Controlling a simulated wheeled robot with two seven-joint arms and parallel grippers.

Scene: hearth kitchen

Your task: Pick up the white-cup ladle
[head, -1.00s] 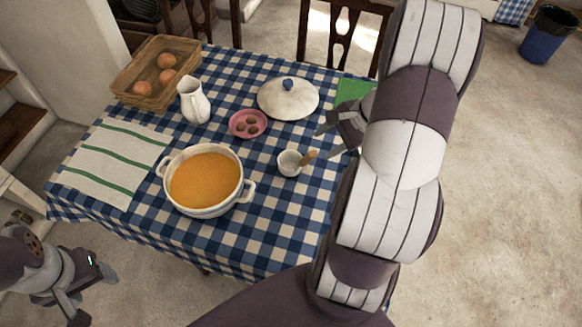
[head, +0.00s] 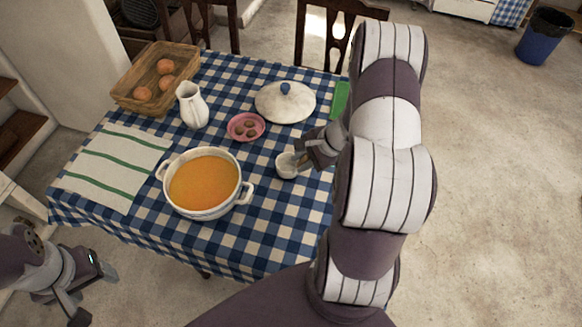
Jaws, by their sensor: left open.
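The ladle's white cup (head: 287,166) sits on the checked tablecloth, right of the soup pot. My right gripper (head: 302,159) is at the cup's right side, where the ladle's wooden handle is. The gripper hides most of that handle. Whether its fingers are closed on the handle is too small and covered to tell. My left gripper (head: 96,296) is open and empty at the lower left, off the table's front left corner.
The white pot (head: 203,212) of orange soup stands left of the ladle. Behind are a lid (head: 285,103), a pink dish (head: 245,127), a white jug (head: 192,106) and a basket (head: 125,99). A striped towel (head: 115,165) lies left. The cloth in front of the ladle is clear.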

